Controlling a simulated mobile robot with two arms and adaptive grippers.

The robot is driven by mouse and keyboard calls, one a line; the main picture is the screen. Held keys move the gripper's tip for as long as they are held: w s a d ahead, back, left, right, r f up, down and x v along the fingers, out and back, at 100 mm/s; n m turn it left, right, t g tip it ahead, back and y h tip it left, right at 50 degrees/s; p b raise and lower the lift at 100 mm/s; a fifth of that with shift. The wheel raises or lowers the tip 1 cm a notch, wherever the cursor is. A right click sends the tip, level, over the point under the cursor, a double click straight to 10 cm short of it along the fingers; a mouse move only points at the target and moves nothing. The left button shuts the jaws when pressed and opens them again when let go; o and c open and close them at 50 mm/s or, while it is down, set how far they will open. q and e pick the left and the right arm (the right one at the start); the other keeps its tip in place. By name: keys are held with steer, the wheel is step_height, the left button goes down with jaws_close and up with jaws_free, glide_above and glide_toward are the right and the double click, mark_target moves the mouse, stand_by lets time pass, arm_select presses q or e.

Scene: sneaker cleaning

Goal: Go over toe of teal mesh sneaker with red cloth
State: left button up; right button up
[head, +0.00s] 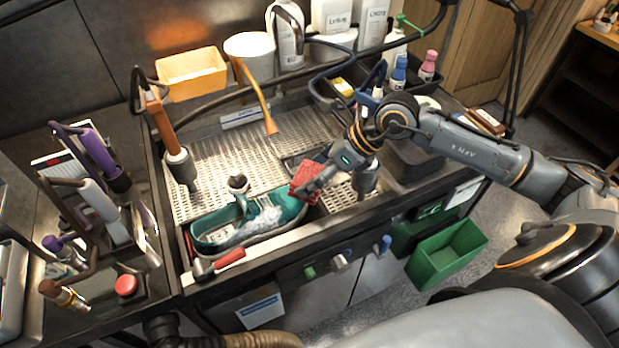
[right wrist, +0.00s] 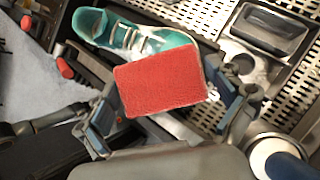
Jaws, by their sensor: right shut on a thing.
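The teal mesh sneaker (head: 281,208) lies in the front left of the perforated wash station, with white laces and sole showing. It also shows in the right wrist view (right wrist: 90,22), its right end partly hidden behind the red cloth. My right gripper (head: 318,182) is shut on the red cloth (head: 304,176), which shows as a flat red pad in the right wrist view (right wrist: 160,82). The cloth is at the sneaker's right end. I cannot tell whether it touches the shoe. My left gripper is not in view.
A red-handled tool (head: 229,259) lies on the station's front edge. Bottles (head: 398,72) stand at the back right. A green bin (head: 447,254) is below the front edge.

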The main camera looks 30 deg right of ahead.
steer(key=shift+r, duration=0.15)
steer(key=shift+d+r+p, duration=0.2)
steer(key=shift+r, duration=0.45)
steer(key=shift+d+r+p, duration=0.2)
steer(key=shift+r, duration=0.45)
